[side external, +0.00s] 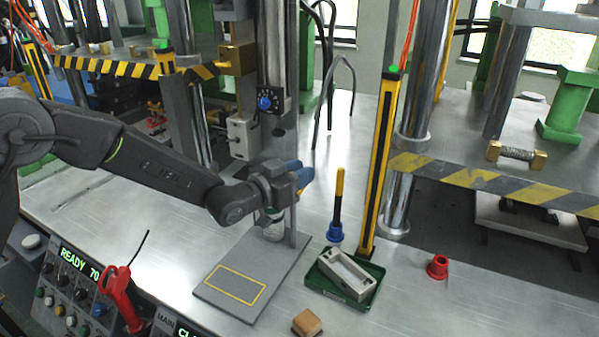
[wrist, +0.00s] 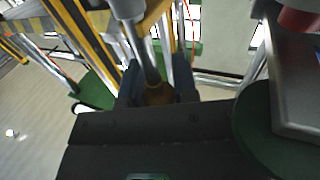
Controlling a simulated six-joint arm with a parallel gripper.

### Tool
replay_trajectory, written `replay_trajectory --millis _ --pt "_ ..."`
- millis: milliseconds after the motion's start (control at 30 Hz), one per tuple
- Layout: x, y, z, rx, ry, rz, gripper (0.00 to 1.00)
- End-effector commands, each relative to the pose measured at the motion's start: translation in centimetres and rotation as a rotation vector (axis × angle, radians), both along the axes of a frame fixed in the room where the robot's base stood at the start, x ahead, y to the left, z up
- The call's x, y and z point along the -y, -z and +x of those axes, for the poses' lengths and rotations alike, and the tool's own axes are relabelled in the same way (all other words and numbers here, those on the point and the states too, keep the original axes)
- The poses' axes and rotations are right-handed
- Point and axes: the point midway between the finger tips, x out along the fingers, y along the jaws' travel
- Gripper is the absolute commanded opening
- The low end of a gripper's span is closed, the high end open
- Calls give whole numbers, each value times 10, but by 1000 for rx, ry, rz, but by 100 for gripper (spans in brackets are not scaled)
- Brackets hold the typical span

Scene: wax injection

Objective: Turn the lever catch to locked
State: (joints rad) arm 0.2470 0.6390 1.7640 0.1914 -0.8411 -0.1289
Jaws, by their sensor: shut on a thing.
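In the wrist view, a grey rod with a brass-coloured end (wrist: 158,94), which looks like the lever of the catch, runs down between the two dark blue-grey fingers of my gripper (wrist: 158,85). The fingers are closed on this end. In the side view, my gripper (side external: 303,176) is beside the upright metal column, above the grey base plate (side external: 229,281) with its yellow outline. The lever is hidden behind my wrist and fingers there. I cannot tell from either view at which angle the catch stands.
A green tray (side external: 318,283) holds a grey metal block (side external: 347,273). A blue-based stick (side external: 335,233), a red cup (side external: 437,267) and a wooden block (side external: 307,322) stand nearby. A yellow-black post (side external: 380,165) rises at right. A red-handled tool (side external: 121,296) is by the control panel.

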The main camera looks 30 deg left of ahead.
Motion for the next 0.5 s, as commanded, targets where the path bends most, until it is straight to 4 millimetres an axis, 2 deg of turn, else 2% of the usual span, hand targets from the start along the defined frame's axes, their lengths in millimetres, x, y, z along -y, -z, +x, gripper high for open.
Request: replay_trajectory --millis 267,500 --pt "0 0 0 -1 -69 0 3" --pt "-2 1 0 -2 -239 1 3"
